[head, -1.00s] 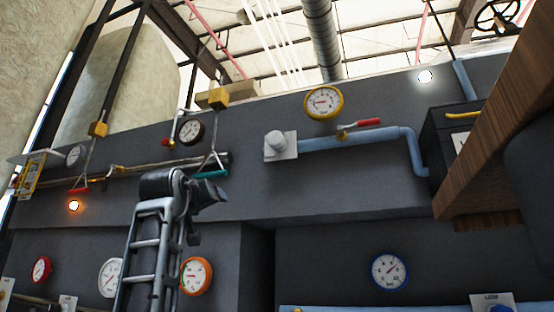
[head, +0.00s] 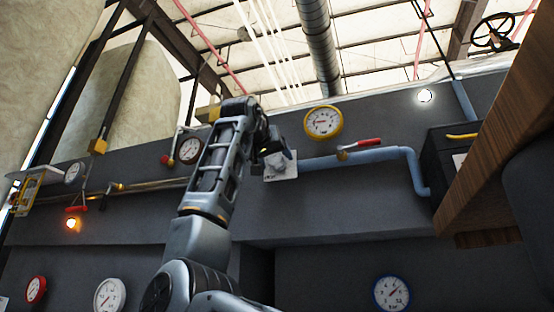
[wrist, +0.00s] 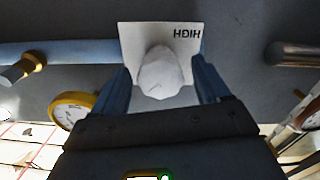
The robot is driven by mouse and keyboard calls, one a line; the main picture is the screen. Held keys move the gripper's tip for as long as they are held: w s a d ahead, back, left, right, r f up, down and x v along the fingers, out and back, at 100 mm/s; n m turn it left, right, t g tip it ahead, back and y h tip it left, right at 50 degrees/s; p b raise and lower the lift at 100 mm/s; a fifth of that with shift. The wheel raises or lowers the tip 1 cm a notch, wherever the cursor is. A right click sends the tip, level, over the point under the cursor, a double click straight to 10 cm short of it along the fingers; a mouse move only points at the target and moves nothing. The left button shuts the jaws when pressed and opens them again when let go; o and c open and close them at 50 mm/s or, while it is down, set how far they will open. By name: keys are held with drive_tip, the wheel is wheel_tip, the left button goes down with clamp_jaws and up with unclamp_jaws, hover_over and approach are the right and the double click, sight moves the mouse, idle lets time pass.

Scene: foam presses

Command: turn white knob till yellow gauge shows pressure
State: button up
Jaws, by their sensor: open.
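The white knob (wrist: 161,76) sits on a white plate (wrist: 188,52) marked HIGH, which reads upside down in the wrist view. In the head view the knob (head: 279,159) is on the grey wall at the left end of a blue pipe, partly hidden by my arm. My gripper (wrist: 161,88) is open, with one finger on each side of the knob; I cannot tell whether they touch it. The yellow gauge (head: 323,122) is above and right of the knob, its needle pointing left. Its rim also shows in the wrist view (wrist: 72,108).
The blue pipe (head: 375,156) with a red-handled valve (head: 360,147) runs right of the knob. A dark-rimmed gauge (head: 189,150) is just left of my arm. A brown wooden board (head: 505,130) juts in at the right. A blue gauge (head: 391,293) is lower on the wall.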

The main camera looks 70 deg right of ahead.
sight(277, 162)
drive_tip(key=shift+w+d+p, duration=0.15)
drive_tip(key=shift+d+p, duration=0.15)
drive_tip(key=shift+d, duration=1.2)
drive_tip(key=c, duration=1)
drive_tip(key=shift+c, duration=0.2)
drive_tip(key=shift+m, duration=0.3)
drive_tip(key=m, duration=1)
drive_tip(key=shift+m, duration=2)
